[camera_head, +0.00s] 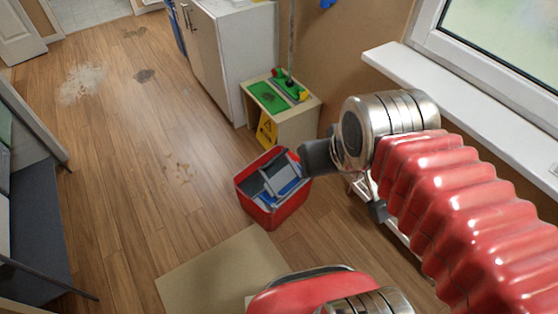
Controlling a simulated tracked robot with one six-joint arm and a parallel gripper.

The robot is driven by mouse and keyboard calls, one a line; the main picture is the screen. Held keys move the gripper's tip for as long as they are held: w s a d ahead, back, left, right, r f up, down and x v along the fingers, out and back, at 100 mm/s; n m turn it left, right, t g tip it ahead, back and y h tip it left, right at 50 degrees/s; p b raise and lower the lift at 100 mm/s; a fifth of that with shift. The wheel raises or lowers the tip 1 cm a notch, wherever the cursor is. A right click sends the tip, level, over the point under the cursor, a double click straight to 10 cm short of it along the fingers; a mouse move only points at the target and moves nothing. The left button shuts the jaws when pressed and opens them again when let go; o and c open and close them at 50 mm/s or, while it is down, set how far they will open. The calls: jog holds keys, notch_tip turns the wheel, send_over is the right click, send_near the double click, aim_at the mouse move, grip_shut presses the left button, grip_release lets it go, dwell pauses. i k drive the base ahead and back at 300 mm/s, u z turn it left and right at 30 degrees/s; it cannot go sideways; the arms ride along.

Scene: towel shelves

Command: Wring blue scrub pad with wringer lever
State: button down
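A red bucket (269,212) stands on the wooden floor near the middle of the view. A grey wringer insert (277,173) sits in its open top. A blue strip (292,187), which may be the blue scrub pad, shows inside at the right. I cannot make out a separate wringer lever. My red, ribbed arm comes in from the lower right. Its dark end, seemingly my gripper (316,157), is at the bucket's upper right in the picture. Its fingertips are not clear, and I cannot tell whether it touches the bucket or holds anything.
A small wooden cabinet (297,126) with a green top and a yellow sign (267,130) stands behind the bucket. A white cabinet (236,60) is beyond it. A beige mat (222,273) lies in front. Stains (82,82) mark the otherwise open floor at left. A windowsill (470,105) runs at right.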

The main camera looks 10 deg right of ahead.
aim_at(273, 186)
jog(key=u, duration=0.5)
jog(key=i, duration=1)
jog(key=z, duration=0.05)
